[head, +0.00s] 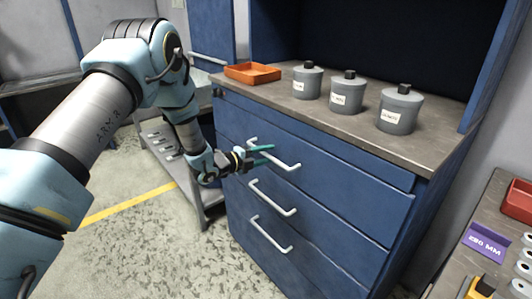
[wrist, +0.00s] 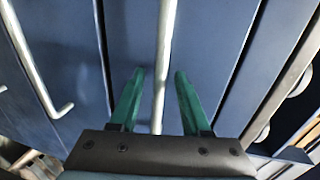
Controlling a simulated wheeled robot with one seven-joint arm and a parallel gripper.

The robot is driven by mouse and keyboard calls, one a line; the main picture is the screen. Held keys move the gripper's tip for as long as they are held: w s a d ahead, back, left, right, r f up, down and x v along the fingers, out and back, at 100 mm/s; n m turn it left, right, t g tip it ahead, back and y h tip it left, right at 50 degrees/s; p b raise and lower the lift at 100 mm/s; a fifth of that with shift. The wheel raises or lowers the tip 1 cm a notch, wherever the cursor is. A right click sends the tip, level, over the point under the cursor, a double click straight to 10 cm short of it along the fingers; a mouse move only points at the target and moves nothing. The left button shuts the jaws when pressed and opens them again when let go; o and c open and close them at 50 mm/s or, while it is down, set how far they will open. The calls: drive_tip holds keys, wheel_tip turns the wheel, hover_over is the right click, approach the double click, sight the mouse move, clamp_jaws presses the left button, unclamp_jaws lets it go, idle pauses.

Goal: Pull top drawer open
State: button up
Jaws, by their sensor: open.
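The blue cabinet's top drawer (head: 340,175) has a light grey bar handle (head: 287,163), and its front looks flush with the cabinet. My gripper (head: 265,154), with two green fingers, is open at the left part of this handle. In the wrist view, the handle (wrist: 166,40) runs between the open fingers of my gripper (wrist: 159,75), with a visible gap on each side. How deep the bar sits between the fingers is hard to tell.
Below are the middle drawer handle (head: 272,198) and bottom drawer handle (head: 270,235). The countertop (head: 300,115) holds an orange tray (head: 252,72) and three grey canisters (head: 347,93). A bench (head: 455,262) with parts stands at right. Floor in front is clear.

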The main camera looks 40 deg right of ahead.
drive_tip(key=shift+d, duration=0.1)
clamp_jaws()
idle(0.3)
idle(1.1)
